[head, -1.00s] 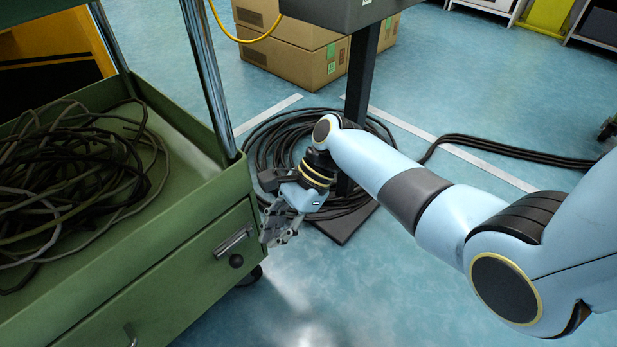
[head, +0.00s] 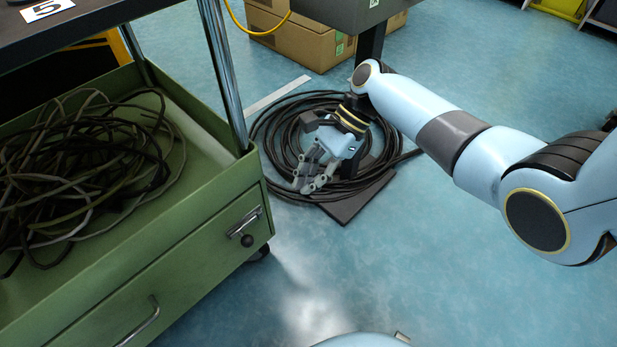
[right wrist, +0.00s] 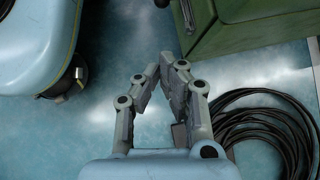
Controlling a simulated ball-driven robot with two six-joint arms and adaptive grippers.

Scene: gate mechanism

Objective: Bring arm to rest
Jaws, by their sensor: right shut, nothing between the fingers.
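My right arm (head: 430,115) reaches in from the right in the head view, bent at the elbow. Its gripper (head: 309,187) hangs over the floor in front of the coiled black cable, with nothing in it. In the right wrist view the gripper (right wrist: 166,78) has its fingertips together over bare floor. The green cart (head: 205,235) is to the left of the gripper, with a visible gap between them. In the right wrist view the cart (right wrist: 235,22) shows at the top right. My left gripper is in neither view.
Tangled cables (head: 75,165) lie in the cart's tray. A black cable coil (head: 275,125) lies around a stand's post and base plate (head: 360,205). Cardboard boxes (head: 300,45) stand behind. Blue floor (head: 430,250) is clear in front and to the right.

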